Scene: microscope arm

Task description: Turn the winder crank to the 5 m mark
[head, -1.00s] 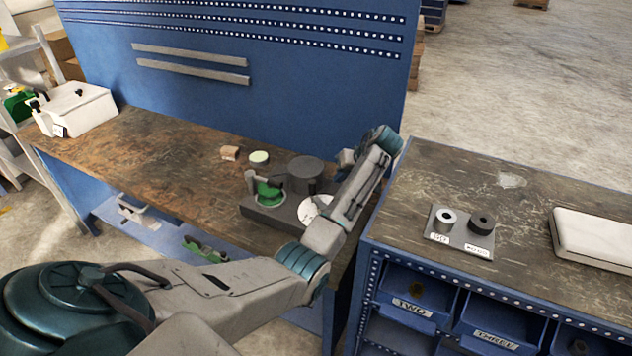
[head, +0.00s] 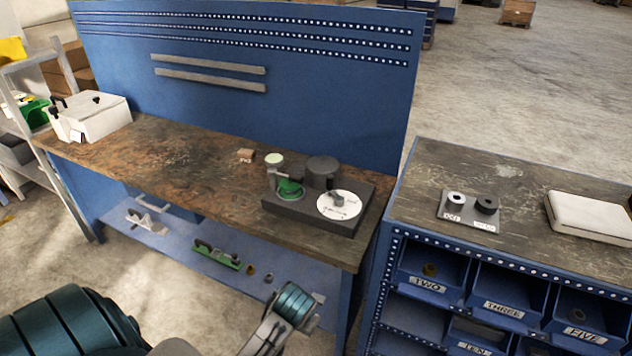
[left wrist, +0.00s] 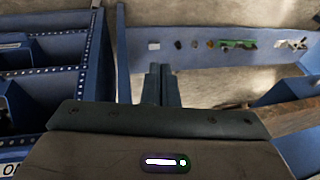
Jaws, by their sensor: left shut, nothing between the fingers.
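The winder (head: 308,213) stands on the brown workbench, a dark block with a green spool (head: 290,189) and a dark grey drum (head: 322,168). A white round dial (head: 352,208) lies on its right part, with a small grey crank piece (head: 337,199) over its middle. The dial's marks are too small to read. My left arm is low in front of the bench in the head view, clear of the winder. My left gripper (left wrist: 162,72) shows in the left wrist view, shut and empty. My right gripper is not in view.
The bench's lower shelf (head: 178,245) holds a green tool and small parts. A second bench (head: 425,180) with blue bins stands at the right, carrying a plate with two rings and a white case (head: 590,215). A white box (head: 92,115) sits at the bench's left end.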

